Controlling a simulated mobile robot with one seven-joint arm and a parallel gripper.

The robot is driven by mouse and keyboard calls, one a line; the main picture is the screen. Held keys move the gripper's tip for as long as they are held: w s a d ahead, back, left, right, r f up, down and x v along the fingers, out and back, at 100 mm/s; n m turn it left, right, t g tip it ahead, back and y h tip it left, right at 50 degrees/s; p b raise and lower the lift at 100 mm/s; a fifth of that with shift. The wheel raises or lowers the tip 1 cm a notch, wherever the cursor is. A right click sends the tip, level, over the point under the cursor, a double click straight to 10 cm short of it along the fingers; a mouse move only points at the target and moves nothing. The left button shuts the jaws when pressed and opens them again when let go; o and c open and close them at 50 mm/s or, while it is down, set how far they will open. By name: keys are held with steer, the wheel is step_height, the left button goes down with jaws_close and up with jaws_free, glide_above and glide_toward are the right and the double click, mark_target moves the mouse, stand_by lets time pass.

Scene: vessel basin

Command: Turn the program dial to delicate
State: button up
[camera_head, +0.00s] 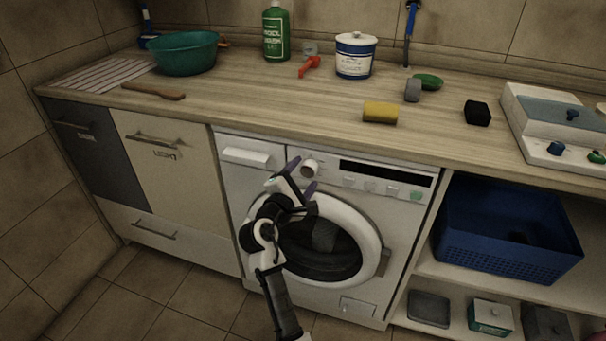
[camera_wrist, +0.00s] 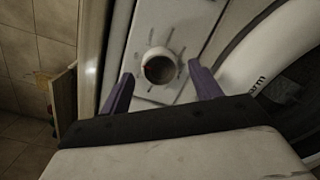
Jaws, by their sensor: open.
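The washing machine (camera_head: 237,183) is white and stands under the wooden counter. Its program dial (camera_head: 310,168) is a round white knob on the upper front panel, left of a dark display. In the wrist view the dial (camera_wrist: 159,66) shows a reddish mark on its left side; the setting labels are too small to read. My gripper (camera_head: 301,176) is in front of the panel by the dial. In the wrist view my gripper (camera_wrist: 162,90) is open, with its two purple fingertips apart, one toward each side of the dial. I cannot tell whether they touch it.
The round door (camera_head: 372,230) of the machine is below my gripper, with dark glass. The detergent drawer (camera_head: 246,157) is left of the dial, and several buttons are right of it. A blue basket (camera_head: 490,250) sits right.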

steer(key=shift+w+d, duration=0.1)
steer(key=shift+w, duration=0.15)
steer(key=c, duration=1)
steer(key=shift+o, duration=0.2)
